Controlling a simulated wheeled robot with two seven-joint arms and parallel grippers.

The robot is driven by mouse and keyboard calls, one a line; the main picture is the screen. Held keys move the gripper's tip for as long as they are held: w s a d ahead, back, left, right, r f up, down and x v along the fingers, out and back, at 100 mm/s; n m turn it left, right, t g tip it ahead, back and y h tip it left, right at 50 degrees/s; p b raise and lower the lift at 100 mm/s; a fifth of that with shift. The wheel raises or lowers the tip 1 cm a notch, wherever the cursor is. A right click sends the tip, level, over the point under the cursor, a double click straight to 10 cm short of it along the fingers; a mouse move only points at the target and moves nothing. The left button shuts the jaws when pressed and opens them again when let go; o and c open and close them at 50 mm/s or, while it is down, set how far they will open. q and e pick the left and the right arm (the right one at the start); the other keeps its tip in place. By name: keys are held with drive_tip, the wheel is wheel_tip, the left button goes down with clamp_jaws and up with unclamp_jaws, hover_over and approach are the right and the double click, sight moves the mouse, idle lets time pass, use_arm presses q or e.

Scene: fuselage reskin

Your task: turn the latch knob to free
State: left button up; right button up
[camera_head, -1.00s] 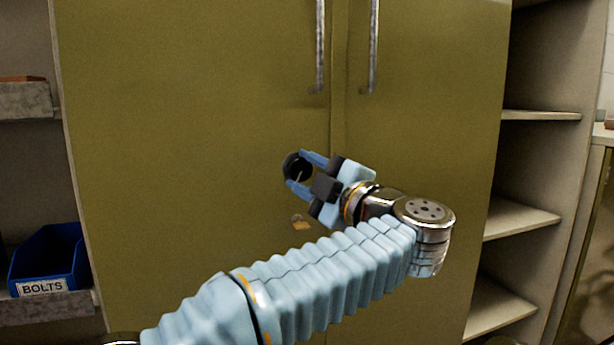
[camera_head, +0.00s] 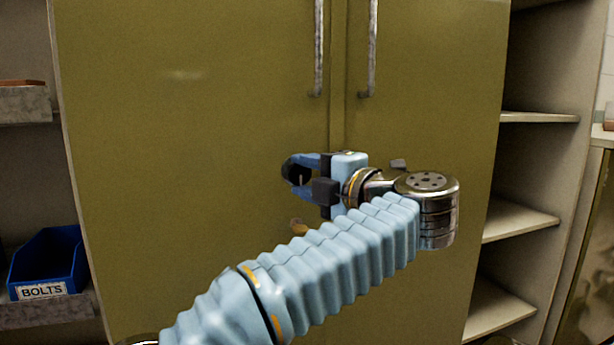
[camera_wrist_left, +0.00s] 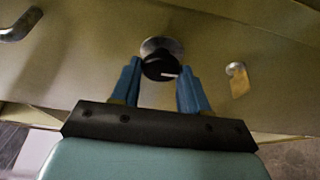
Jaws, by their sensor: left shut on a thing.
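In the head view the knob (camera_head: 292,169) shows at the tips of my left gripper (camera_head: 301,171), partly hidden by the fingers. In the left wrist view the blue fingers of my left gripper (camera_wrist_left: 161,80) stand on both sides of the knob, shut on it. My right gripper is not in view.
The olive cabinet (camera_head: 190,150) has two long vertical handles (camera_head: 318,50) above the knob. A small brass tag (camera_head: 299,226) is below it. A blue bin labelled BOLTS (camera_head: 50,262) stands at left; open shelves (camera_head: 520,218) are at right.

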use_arm(q)
drive_tip(key=o, duration=1)
drive_tip(key=v, duration=1.3)
drive_tip(key=shift+s+d, duration=0.2)
drive_tip(key=shift+s, duration=0.15)
